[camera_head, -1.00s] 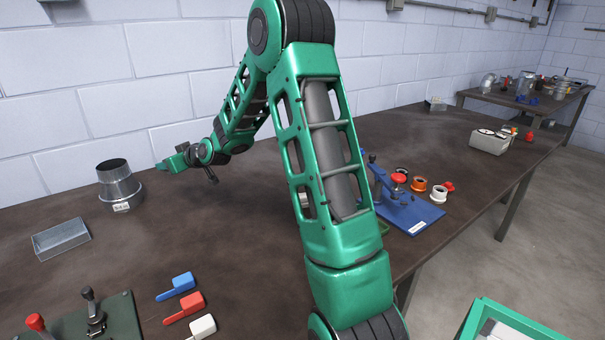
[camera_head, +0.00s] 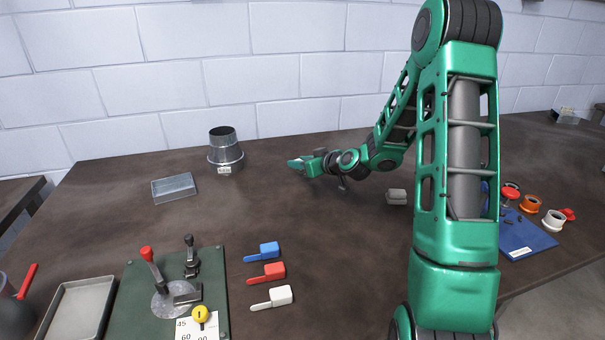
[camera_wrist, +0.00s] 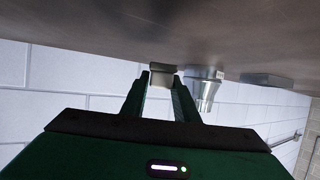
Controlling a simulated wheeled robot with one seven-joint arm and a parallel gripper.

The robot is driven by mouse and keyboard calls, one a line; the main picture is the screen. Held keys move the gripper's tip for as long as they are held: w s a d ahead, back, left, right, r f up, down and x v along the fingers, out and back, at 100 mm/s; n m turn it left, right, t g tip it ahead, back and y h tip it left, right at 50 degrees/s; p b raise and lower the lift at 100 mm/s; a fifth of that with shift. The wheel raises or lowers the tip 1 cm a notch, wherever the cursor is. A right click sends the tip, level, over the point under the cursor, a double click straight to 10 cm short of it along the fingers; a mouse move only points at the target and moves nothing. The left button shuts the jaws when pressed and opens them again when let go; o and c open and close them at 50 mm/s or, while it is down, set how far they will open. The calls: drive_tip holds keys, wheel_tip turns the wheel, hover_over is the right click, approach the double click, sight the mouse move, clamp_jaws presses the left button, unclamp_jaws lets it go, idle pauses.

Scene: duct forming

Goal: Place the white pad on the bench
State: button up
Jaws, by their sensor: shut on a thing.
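In the head view my gripper (camera_head: 296,165) points left over the back middle of the bench (camera_head: 330,235), to the right of a metal cone-shaped duct piece (camera_head: 225,152). The pad is not clear in the head view. I cannot tell whether it touches the bench. In the wrist view the bench surface (camera_wrist: 120,25) fills the top of the picture.
A metal tray (camera_head: 174,188) lies left of the cone. A green lever fixture (camera_head: 130,290) and blue (camera_head: 268,250), red (camera_head: 272,270) and white (camera_head: 278,296) handled tools stand in front. A grey block (camera_head: 397,196) lies under my arm. The middle of the bench is clear.

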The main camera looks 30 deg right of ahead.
sight(300, 172)
drive_tip(key=shift+f, duration=1.95)
drive_tip(key=shift+f, duration=0.15)
drive_tip(key=o, duration=1)
